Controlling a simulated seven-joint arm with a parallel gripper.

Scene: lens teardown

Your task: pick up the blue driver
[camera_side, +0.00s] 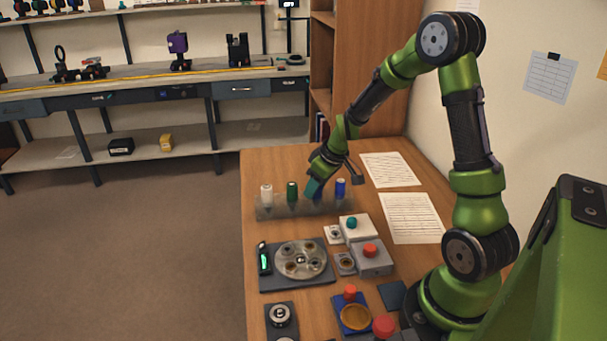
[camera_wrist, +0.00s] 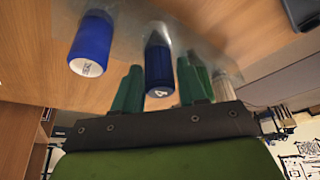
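Two blue drivers stand in a clear rack. The bright blue one (camera_side: 340,188) is at the right end in the side view and at the left in the wrist view (camera_wrist: 90,45). A darker blue driver (camera_wrist: 159,68), its end marked 4, lies between the fingers of my gripper (camera_wrist: 160,80) in the wrist view. In the side view my gripper (camera_side: 315,187) is down at the rack, between the green driver and the bright blue one, and hides the darker one.
A green driver (camera_side: 292,191) and a white driver (camera_side: 266,195) stand in the clear rack (camera_side: 273,212) to the left. Grey button boxes (camera_side: 371,262) and a round tray (camera_side: 301,259) are nearer on the table. Paper sheets (camera_side: 411,217) lie to the right.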

